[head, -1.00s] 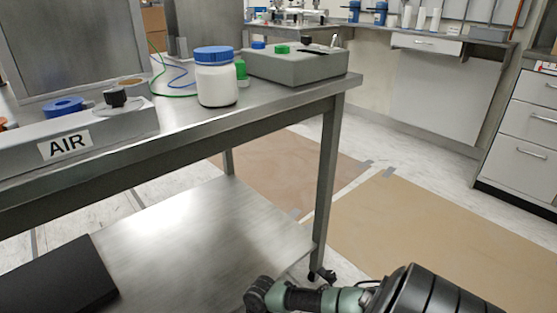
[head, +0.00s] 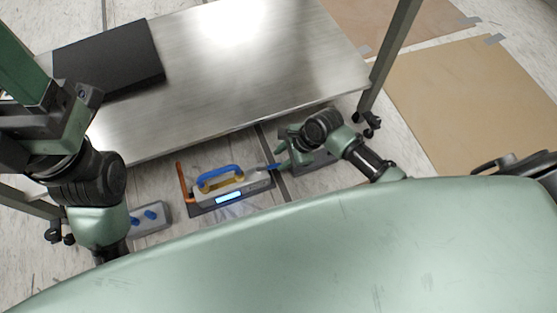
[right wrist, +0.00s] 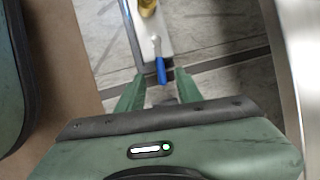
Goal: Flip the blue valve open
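A small blue lever (head: 273,167) sits at the right end of a low device (head: 262,186) on the floor, beside my right gripper (head: 286,150). In the right wrist view the blue lever (right wrist: 161,70) hangs from a silver stem, just ahead of and between the two green fingers of my right gripper (right wrist: 158,90). The fingers are apart and do not clearly touch it. The device also carries a large blue arched handle (head: 213,172), a yellow part (head: 222,188) and an orange lever (head: 183,184). My left gripper (head: 50,125) is at the left; its fingers cannot be made out.
A table leg on a caster (head: 372,122) stands right of my right gripper. A grey box with blue knobs (head: 150,218) lies left of the device.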

